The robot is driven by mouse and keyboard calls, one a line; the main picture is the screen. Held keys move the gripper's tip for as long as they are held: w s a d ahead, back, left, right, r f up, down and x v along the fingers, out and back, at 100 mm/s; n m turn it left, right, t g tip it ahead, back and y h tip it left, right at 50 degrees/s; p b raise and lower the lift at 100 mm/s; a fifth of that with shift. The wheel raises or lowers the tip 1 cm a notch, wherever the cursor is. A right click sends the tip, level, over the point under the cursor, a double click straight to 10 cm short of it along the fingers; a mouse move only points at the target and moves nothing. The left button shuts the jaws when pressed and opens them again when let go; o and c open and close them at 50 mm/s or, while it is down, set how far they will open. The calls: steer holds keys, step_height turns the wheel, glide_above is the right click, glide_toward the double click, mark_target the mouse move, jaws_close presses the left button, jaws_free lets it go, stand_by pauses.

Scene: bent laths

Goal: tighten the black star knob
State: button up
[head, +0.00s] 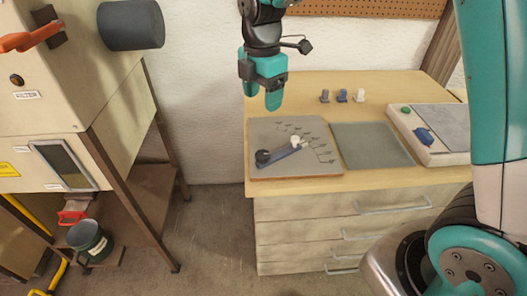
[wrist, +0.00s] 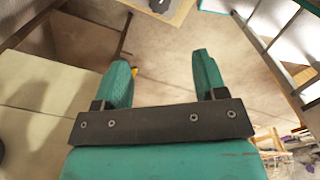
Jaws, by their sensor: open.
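The black star knob (head: 263,157) sits at the left end of a dark blue-grey lath (head: 281,154) on a square grey board (head: 318,166) with a wooden edge. A white knob (head: 295,141) is near the lath's other end. My gripper (head: 273,103) hangs fingers down above the back left of the bench, well above the board and apart from the knob. In the wrist view my gripper (wrist: 163,68) is open with nothing between its teal fingers. A dark round thing (wrist: 160,4), perhaps the black knob, is cut off at that view's top edge.
Three small knobs (head: 342,96) stand at the back of the wooden bench (head: 290,104). A green-grey mat (head: 370,144) lies right of the board, then a box with a blue handle (head: 424,136). A beige machine (head: 92,100) stands left, across a floor gap.

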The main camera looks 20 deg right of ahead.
mark_target(263, 154)
step_height(263, 154, down, 17)
steer(key=shift+f+p, duration=0.1)
steer(key=shift+p, duration=0.75)
steer(key=c, duration=0.9)
